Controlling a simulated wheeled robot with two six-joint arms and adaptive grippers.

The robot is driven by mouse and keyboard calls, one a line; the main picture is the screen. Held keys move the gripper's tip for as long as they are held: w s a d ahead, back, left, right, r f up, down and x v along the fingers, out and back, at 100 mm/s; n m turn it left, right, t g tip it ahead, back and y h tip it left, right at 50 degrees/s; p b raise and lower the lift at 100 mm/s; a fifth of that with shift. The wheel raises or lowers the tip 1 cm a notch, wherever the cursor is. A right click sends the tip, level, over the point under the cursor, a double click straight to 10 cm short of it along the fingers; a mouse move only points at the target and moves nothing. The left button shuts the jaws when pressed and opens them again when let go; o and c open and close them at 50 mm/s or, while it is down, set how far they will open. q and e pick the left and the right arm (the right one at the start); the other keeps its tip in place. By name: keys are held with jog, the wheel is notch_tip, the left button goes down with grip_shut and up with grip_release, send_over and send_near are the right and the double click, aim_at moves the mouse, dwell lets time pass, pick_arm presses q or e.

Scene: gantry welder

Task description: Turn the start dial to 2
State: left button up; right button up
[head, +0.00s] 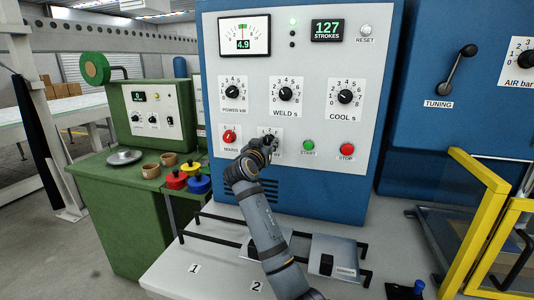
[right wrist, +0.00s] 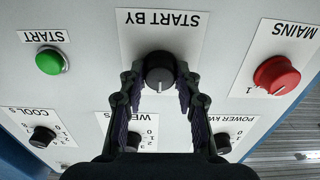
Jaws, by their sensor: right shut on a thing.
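The start dial is a black round knob on a white plate lettered START BY in the right wrist view (right wrist: 160,70), which looks upside down. In the head view the dial's plate (head: 276,131) shows low on the blue cabinet's panel, mostly behind my gripper. My right gripper (head: 266,145) is at the dial, its fingers on either side of the knob and shut on it. A small light mark shows on the knob's lower edge in the wrist view. Its number scale is largely hidden. My left gripper is not in view.
The red mains knob (head: 230,136) is left of the dial; the green start button (head: 308,145) and red stop button (head: 347,149) are right. Power, weld (head: 285,94) and cool dials sit above. A yellow guard frame (head: 480,220) stands at right.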

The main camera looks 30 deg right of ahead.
jog(key=shift+m, duration=0.3)
jog(key=shift+r, duration=0.1)
jog(key=o, duration=1.2)
jog(key=shift+c, duration=0.2)
jog(key=shift+s+a, duration=0.2)
jog(key=shift+a, duration=0.1)
jog(key=v, duration=1.1)
jog(key=shift+s, duration=0.2)
